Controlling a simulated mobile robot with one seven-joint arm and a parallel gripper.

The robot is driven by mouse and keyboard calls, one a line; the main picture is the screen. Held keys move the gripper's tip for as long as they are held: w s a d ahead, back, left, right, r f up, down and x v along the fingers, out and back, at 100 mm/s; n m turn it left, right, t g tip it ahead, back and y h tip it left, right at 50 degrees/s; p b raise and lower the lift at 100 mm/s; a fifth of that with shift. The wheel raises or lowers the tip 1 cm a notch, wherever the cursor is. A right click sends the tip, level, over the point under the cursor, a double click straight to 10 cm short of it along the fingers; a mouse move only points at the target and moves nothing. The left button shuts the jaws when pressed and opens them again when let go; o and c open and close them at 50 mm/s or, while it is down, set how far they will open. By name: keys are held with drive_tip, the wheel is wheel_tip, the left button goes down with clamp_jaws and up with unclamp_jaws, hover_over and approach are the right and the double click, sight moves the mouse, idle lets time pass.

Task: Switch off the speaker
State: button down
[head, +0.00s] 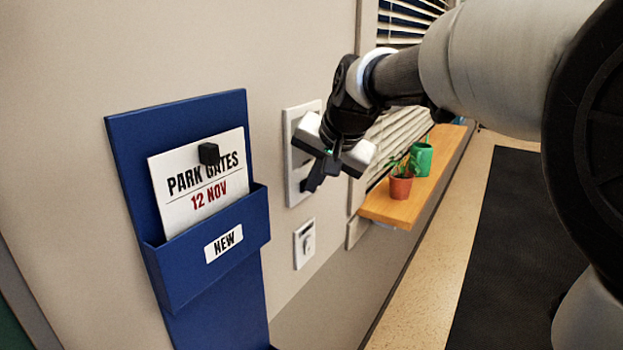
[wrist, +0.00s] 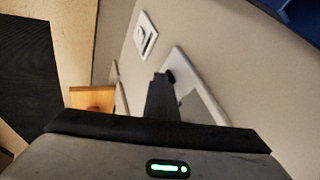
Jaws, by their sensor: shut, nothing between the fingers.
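A white rectangular panel (head: 292,172) is mounted on the wall, partly hidden behind my gripper. It may be the speaker, but no label can be read. My gripper (head: 316,180) is shut and empty, in front of this panel. In the wrist view, the shut fingers (wrist: 161,98) reach towards the same panel (wrist: 189,72), their tip close to a small dark part on it. I cannot tell if they touch. A smaller white plate with a knob or switch (head: 304,243) is on the wall below; it also shows in the wrist view (wrist: 145,34).
A blue wall holder (head: 190,268) with a "PARK GATES 12 NOV" card (head: 197,184) is left of the panel. To the right, a wooden sill (head: 385,208) holds a potted plant (head: 401,187) and a green can (head: 422,160). A dark mat (head: 505,240) lies on the floor.

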drive_tip(key=shift+a+r, duration=0.1)
drive_tip(key=shift+a, duration=0.3)
drive_tip(key=shift+w+d+r, duration=0.1)
drive_tip(key=shift+w+d, duration=0.2)
drive_tip(key=shift+d, duration=0.1)
drive_tip(key=shift+w+d, duration=0.1)
drive_tip(key=shift+d, duration=0.1)
